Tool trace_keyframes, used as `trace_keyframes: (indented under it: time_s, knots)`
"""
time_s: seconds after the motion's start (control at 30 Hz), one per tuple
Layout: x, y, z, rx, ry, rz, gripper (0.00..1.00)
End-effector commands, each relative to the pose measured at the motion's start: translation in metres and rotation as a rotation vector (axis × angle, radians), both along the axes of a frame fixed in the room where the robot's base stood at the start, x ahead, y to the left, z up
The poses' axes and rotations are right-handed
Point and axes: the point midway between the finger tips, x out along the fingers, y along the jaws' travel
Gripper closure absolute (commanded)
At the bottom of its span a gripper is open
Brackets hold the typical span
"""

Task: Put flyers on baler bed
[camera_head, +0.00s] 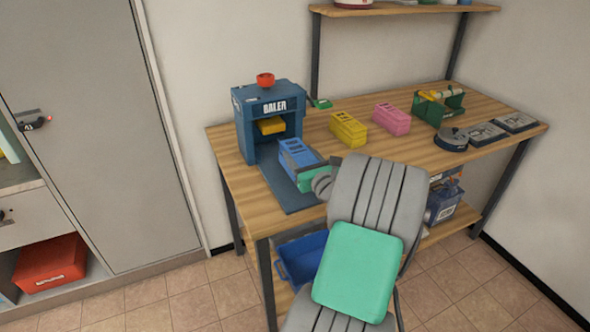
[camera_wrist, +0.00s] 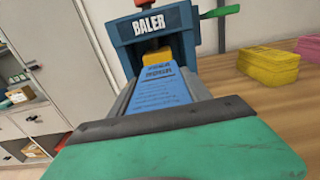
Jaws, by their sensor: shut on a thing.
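The blue flyers (camera_head: 297,150) are a bundle gripped just in front of the baler's opening; they also show in the wrist view (camera_wrist: 166,90). My gripper (camera_head: 306,163) is shut on the blue flyers, with a grey finger along each side. The blue baler (camera_head: 244,123) stands on the table's left part. Its flat dark blue bed (camera_head: 288,196) reaches toward the table's front edge, under the flyers. I cannot tell whether the flyers touch the bed. A yellow block (camera_head: 271,126) shows inside the baler, beyond the flyers.
Yellow flyers (camera_head: 348,128) and pink flyers (camera_head: 392,118) sit right of the baler. A green lever (camera_head: 322,103) sticks out from its right side. A green caddy (camera_head: 438,106) and dark flat items stand farther right. A blue bin (camera_head: 298,259) is below the wooden table (camera_head: 232,154).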

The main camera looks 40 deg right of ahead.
Motion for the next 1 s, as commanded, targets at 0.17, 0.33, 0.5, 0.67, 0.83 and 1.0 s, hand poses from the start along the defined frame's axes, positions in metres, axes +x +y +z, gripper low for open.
trace_keyframes:
  time_s: [0.17, 0.33, 0.5, 0.67, 0.83, 1.0]
  knots:
    - [0.014, 0.003, -0.015, -0.002, -0.004, 0.002, 1.0]
    - [0.017, 0.003, -0.046, 0.0, -0.001, 0.0, 1.0]
    - [0.017, 0.003, -0.048, -0.003, -0.004, 0.001, 1.0]
    - [0.017, 0.003, -0.05, -0.003, -0.003, 0.001, 1.0]
    - [0.017, 0.004, -0.053, -0.002, -0.002, 0.001, 0.35]
    - [0.017, 0.003, -0.052, -0.002, -0.002, 0.001, 0.22]
